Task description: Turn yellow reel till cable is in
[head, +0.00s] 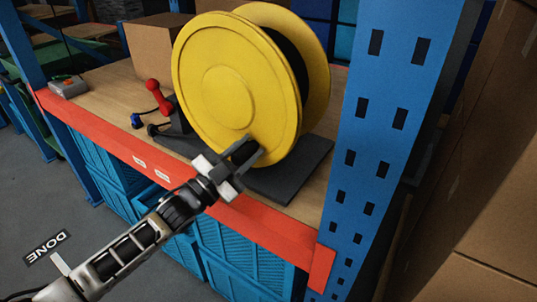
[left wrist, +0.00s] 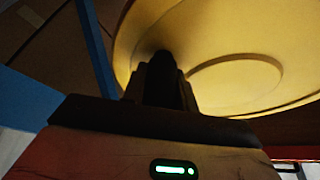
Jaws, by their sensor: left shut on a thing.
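The yellow reel (head: 225,85) stands upright on a dark base plate (head: 290,178) on the wooden shelf. Dark cable (head: 287,55) shows wound between its two discs. My left gripper (head: 247,152) is at the lower front of the near disc, shut on the reel's dark handle, which its fingers mostly hide. In the left wrist view the dark fingers (left wrist: 160,80) meet the yellow disc (left wrist: 235,60) beside its raised round hub. A blue plug (head: 137,121) lies on the shelf left of the reel. My right gripper is not in view.
A red-knobbed lever (head: 153,88) stands left of the reel, with a grey box with a red button (head: 68,87) farther left. A blue perforated post (head: 385,130) rises close on the right. Blue crates (head: 240,250) sit below the red shelf beam (head: 180,174).

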